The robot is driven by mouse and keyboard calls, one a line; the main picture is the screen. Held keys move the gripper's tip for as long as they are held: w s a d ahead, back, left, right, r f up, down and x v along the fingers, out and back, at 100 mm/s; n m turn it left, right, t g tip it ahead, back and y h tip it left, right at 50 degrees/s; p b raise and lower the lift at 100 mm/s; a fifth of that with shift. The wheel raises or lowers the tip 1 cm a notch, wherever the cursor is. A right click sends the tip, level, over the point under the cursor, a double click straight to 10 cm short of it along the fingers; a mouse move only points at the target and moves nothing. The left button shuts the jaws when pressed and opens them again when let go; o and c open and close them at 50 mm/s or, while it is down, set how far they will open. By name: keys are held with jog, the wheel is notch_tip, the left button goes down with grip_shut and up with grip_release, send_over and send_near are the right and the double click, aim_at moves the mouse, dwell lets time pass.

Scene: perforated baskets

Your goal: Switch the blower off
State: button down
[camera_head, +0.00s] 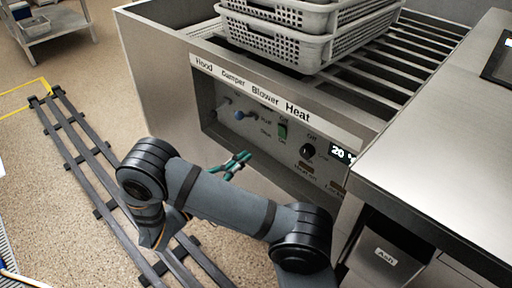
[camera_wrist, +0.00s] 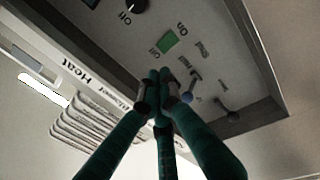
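The blower switch is a small green rocker (camera_head: 282,131) on the grey control panel (camera_head: 262,146), under the "Blower" label. It also shows in the wrist view (camera_wrist: 167,40), between the words "Off" and "On". I cannot tell which side is pressed. My gripper (camera_head: 240,160) has teal fingers and is in front of the panel, below and left of the switch. In the wrist view my gripper (camera_wrist: 163,76) has its fingertips close together with nothing seen between them. The tips appear just beside the switch; contact cannot be told.
A blue-knobbed lever (camera_head: 240,115) is left of the switch. A black heat knob (camera_head: 307,150) and a lit display (camera_head: 341,153) are to its right. Stacked perforated baskets (camera_head: 310,45) stand on the slatted top. A steel counter (camera_head: 440,130) juts out at right.

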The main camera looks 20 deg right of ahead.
aim_at(281, 127)
jog(key=b+x, duration=0.2)
jog(key=x, duration=1)
jog(key=shift+w+d+b, duration=0.1)
jog(key=shift+d+b, duration=0.2)
jog(key=shift+b, duration=0.1)
jog(key=shift+w+d+r, duration=0.1)
jog(key=shift+d, duration=0.05)
